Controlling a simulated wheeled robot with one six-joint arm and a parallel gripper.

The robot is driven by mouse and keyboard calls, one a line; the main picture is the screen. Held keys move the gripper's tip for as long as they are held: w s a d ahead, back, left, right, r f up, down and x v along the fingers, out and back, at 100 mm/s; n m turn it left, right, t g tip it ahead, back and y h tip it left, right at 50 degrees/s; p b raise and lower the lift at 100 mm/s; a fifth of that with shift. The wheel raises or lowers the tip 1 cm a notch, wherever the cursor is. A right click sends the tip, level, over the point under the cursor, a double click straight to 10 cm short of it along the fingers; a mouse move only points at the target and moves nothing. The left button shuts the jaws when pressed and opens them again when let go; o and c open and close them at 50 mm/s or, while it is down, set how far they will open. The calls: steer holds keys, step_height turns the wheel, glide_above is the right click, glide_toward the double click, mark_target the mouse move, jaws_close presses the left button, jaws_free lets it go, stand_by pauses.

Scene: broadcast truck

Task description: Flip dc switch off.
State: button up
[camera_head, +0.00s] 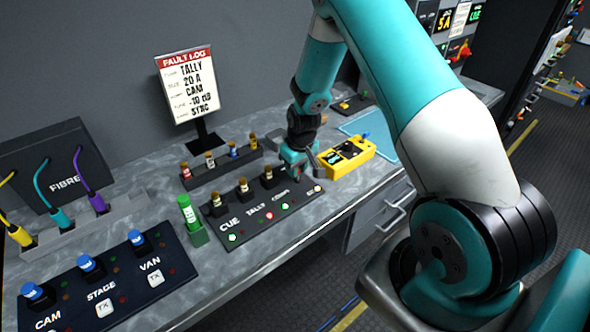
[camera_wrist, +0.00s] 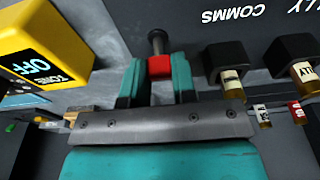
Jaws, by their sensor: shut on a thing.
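My gripper (camera_head: 297,172) is over the right end of a black panel (camera_head: 222,224) marked CUE, TALLY and COMMS. In the wrist view its teal fingers (camera_wrist: 158,75) are shut on a red piece (camera_wrist: 159,67), with a dark metal stem (camera_wrist: 156,42) beyond it. This looks like the lever of the dc switch.
A yellow box (camera_head: 358,158) stands close right of my gripper; its screen reads TONE OFF (camera_wrist: 32,66). Fuse holders (camera_wrist: 229,60) stand close on the other side. A fuse rack (camera_head: 225,165) lies behind the panel, and a green tube (camera_head: 187,211) stands left.

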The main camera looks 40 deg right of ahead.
steer(key=s+t+b, duration=0.1)
steer(key=t+b, duration=0.1)
steer(key=b, duration=0.1)
steer(key=s+f+t+b, duration=0.1)
steer(key=t+b, duration=0.1)
steer(key=b, duration=0.2)
steer(key=shift+d, duration=0.1)
steer(key=shift+s+r+t+b, duration=0.15)
steer(key=shift+t+b, duration=0.65)
steer(key=shift+b, duration=0.25)
steer(key=shift+r, duration=0.1)
steer(key=shift+s, duration=0.1)
steer(key=o, duration=0.9)
steer(key=shift+r, duration=0.1)
